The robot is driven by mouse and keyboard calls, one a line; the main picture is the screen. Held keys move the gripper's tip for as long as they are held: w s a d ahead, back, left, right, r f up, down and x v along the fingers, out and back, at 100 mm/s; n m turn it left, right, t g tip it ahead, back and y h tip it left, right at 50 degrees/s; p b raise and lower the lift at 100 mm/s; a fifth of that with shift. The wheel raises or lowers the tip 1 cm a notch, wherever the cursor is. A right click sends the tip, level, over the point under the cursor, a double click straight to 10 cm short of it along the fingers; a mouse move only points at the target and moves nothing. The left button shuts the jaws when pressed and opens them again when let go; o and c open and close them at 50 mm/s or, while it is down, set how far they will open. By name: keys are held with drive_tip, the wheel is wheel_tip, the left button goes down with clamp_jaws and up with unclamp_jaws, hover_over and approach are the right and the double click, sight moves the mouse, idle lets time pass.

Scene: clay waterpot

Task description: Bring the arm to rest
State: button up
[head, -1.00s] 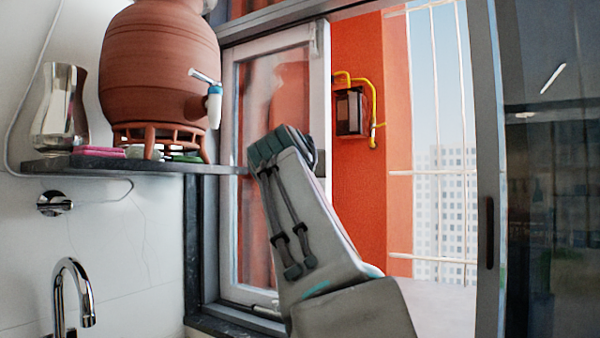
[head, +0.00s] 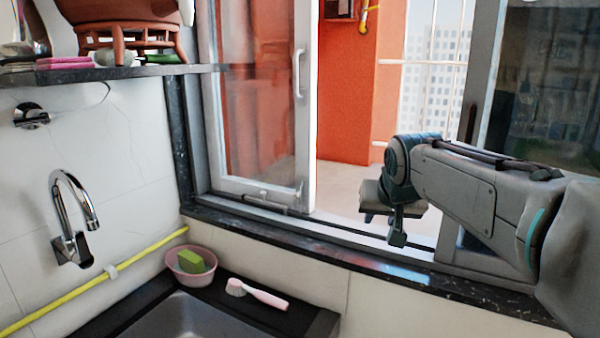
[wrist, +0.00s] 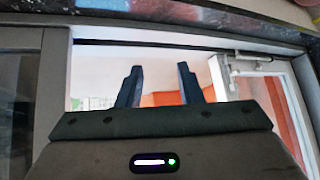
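My arm (head: 465,190) reaches in from the right in the head view, in front of the window opening. My gripper (head: 372,216) hangs at its end, above the window sill, partly hidden behind my wrist. In the wrist view, the two dark fingers of my gripper (wrist: 160,68) stand apart with nothing between them. The clay waterpot (head: 120,12) is cut off at the top left of the head view. Its clay stand (head: 130,38) rests on the dark shelf (head: 120,75), well away from my gripper.
A tap (head: 72,215) stands out from the wall over the sink (head: 190,318). A pink bowl with a green sponge (head: 190,262) and a pink-handled brush (head: 258,294) sit by the sink. The window frame (head: 250,190) and dark sill (head: 330,248) are near my arm.

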drive_tip(key=s+f+g+p, duration=0.1)
drive_tip(key=s+f, duration=0.3)
drive_tip(key=s, duration=0.3)
drive_tip(key=s+f+n+g+p, duration=0.1)
drive_tip(key=s+f, duration=0.3)
drive_tip(key=s, duration=0.4)
drive_tip(key=s+a+f+g+p, duration=0.1)
drive_tip(key=s+f+g+p, duration=0.1)
drive_tip(key=s+f, duration=0.3)
drive_tip(key=s+g, duration=0.1)
drive_tip(key=s, duration=0.1)
drive_tip(key=shift+s, duration=0.35)
